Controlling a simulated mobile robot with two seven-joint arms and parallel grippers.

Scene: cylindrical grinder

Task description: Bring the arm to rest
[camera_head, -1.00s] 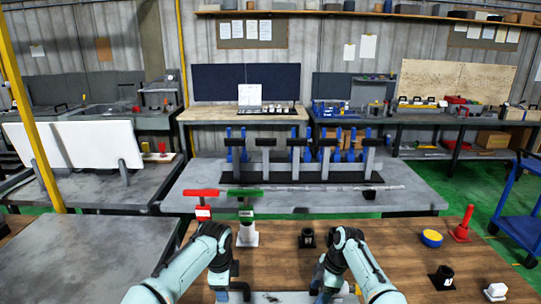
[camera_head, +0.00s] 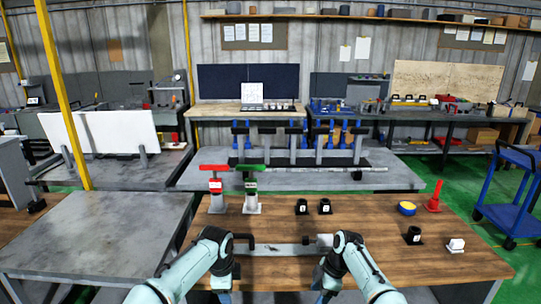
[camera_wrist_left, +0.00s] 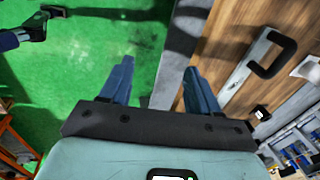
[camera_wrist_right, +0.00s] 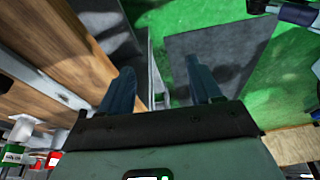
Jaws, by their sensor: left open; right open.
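My left gripper (camera_head: 222,290) hangs low at the front of the wooden table in the head view. In the left wrist view, its blue fingers (camera_wrist_left: 158,68) are apart with nothing between them, over green floor beside the table edge. My right gripper (camera_head: 322,288) hangs likewise to the right. In the right wrist view, its fingers (camera_wrist_right: 158,66) are apart and empty. Both fingertips are partly hidden in the head view. A flat grey metal bar (camera_head: 280,250) with black handles lies on the wooden table, beyond both grippers and apart from them.
A grey table (camera_head: 95,235) stands left; a blue cart (camera_head: 510,190) stands right.

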